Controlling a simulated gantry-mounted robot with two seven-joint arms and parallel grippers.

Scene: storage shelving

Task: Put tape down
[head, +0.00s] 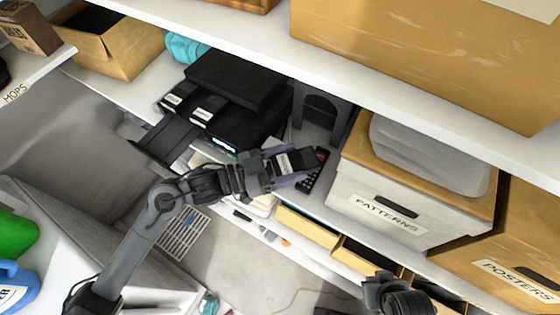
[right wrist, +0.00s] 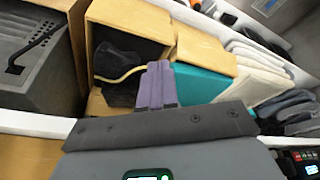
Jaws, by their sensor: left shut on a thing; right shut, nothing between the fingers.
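My left gripper (head: 292,165) reaches over the middle shelf with its purple fingers shut on a black tape (head: 304,159) that has a pale label. The tape is held in front of the dark grey holder and left of the white "PATTERNS" box; whether it touches the shelf cannot be told. My right arm's end (head: 395,296) shows at the bottom of the head view, its fingertips not clear there. In the right wrist view, the right gripper (right wrist: 156,82) has its purple fingers together and empty, in front of an open cardboard box.
Black devices (head: 225,98) are stacked left of the tape. A black keypad device (head: 316,170) lies beside it. The "PATTERNS" box (head: 385,222) stands to the right. The upper shelf edge (head: 350,85) overhangs. Small cardboard boxes (head: 307,226) sit on a lower level.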

